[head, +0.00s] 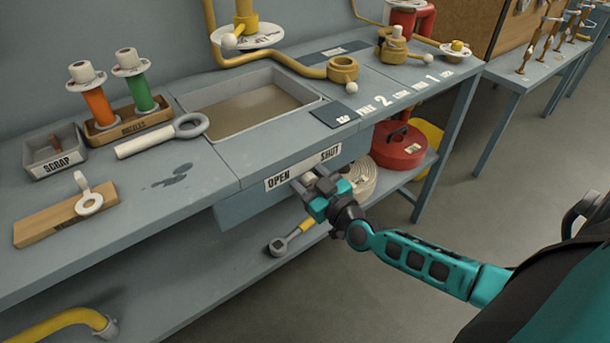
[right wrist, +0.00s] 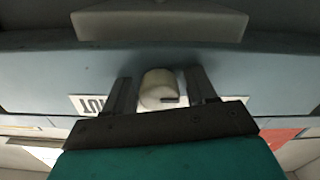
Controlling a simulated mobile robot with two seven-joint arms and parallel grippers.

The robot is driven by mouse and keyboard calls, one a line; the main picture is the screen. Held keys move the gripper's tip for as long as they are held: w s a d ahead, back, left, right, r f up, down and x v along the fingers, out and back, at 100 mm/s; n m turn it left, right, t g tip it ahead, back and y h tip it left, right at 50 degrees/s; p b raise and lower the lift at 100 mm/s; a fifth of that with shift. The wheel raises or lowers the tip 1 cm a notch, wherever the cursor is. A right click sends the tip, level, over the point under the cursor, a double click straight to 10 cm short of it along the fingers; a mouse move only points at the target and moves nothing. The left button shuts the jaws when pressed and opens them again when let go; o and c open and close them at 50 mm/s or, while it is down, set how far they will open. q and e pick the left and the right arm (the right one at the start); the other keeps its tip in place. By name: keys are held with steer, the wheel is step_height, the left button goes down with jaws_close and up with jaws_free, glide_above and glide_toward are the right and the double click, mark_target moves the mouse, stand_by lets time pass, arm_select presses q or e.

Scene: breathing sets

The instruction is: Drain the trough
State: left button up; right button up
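The trough (head: 190,103) is a grey rectangular basin set in the bench top, with murky brown liquid (head: 250,108) in it. A pale round knob (head: 309,179) sits on the bench front below the trough, between the words OPEN (head: 278,181) on the left and SHUT (head: 329,154) on the right. My right gripper (head: 312,184) is at this knob. In the right wrist view the knob (right wrist: 158,88) lies between the two open fingers, with a narrow gap on each side. My left gripper is not in view.
A white-handled ring tool (head: 150,138) lies left of the trough, near a nozzle rack (head: 130,127) and a SCRAP box (head: 55,160). A brass fitting (head: 343,70) on yellow pipe stands behind right. A red drum (head: 398,147) and coiled hose sit on the lower shelf.

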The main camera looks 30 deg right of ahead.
steer(key=c, duration=0.9)
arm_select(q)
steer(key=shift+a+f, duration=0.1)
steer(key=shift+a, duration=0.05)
arm_select(e)
steer(key=shift+o, duration=0.2)
steer(key=shift+m, duration=1.3)
steer(key=m, duration=0.7)
steer(key=shift+d, duration=0.1)
steer(key=shift+m, duration=1.6)
